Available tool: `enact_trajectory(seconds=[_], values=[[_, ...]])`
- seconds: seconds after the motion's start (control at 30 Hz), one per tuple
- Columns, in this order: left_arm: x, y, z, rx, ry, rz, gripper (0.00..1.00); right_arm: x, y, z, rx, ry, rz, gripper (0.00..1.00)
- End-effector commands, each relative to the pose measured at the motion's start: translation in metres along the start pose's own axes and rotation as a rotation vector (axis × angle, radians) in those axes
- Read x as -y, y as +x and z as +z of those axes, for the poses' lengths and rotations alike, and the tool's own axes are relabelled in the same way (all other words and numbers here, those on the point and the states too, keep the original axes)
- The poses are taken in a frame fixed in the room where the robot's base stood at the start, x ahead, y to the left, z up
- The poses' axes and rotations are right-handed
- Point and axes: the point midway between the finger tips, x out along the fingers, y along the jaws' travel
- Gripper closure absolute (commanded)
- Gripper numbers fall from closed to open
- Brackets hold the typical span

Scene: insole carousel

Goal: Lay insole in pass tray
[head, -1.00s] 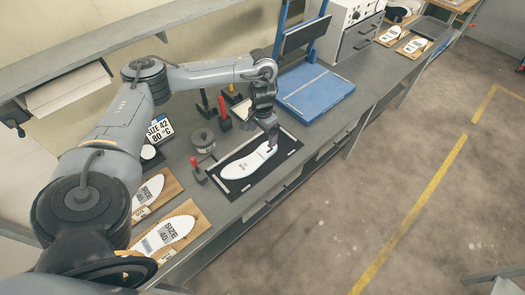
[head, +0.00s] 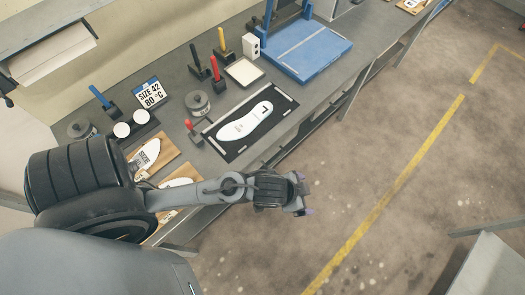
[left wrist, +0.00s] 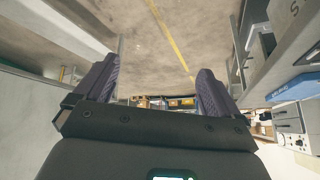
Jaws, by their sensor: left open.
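A white insole (head: 243,124) with a dark marking near its far end lies flat on a black mat (head: 283,108) on the bench. My left gripper (head: 306,194) is out over the floor, beyond the bench's front edge, apart from the insole. In the left wrist view its two dark ridged fingers (left wrist: 155,82) stand wide apart with nothing between them. The insole does not show in that view. I cannot tell which thing is the pass tray. My right gripper is not in view.
A blue platform (head: 318,52) stands on the bench beyond a small pale tray (head: 244,71). Red, black and yellow handled tools, a round pot (head: 197,103) and a size sign (head: 148,93) stand behind the mat. Wooden boards with insoles (head: 148,157) lie nearer.

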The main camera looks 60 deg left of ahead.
Motion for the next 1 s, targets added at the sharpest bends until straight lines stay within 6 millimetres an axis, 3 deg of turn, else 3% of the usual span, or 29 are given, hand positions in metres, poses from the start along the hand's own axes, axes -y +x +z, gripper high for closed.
enact_trajectory(seconds=[0.03, 0.2, 0.3, 0.47, 0.87, 1.0], values=[[0.005, -0.010, 0.021, 0.056, -0.050, -0.008, 0.03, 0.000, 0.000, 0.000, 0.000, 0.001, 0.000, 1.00], [0.023, -0.037, 0.074, 0.211, -0.140, -0.027, 0.03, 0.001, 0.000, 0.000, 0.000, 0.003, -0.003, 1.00], [0.027, -0.046, 0.093, 0.263, -0.165, -0.027, 0.03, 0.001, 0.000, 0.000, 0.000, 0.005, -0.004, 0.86], [0.029, -0.052, 0.103, 0.293, -0.178, -0.027, 0.03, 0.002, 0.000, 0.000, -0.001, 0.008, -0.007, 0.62], [0.029, -0.052, 0.103, 0.292, -0.177, -0.027, 0.03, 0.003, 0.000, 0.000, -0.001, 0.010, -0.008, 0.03], [0.029, -0.052, 0.103, 0.292, -0.177, -0.027, 0.03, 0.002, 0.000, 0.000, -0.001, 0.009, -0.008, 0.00]])
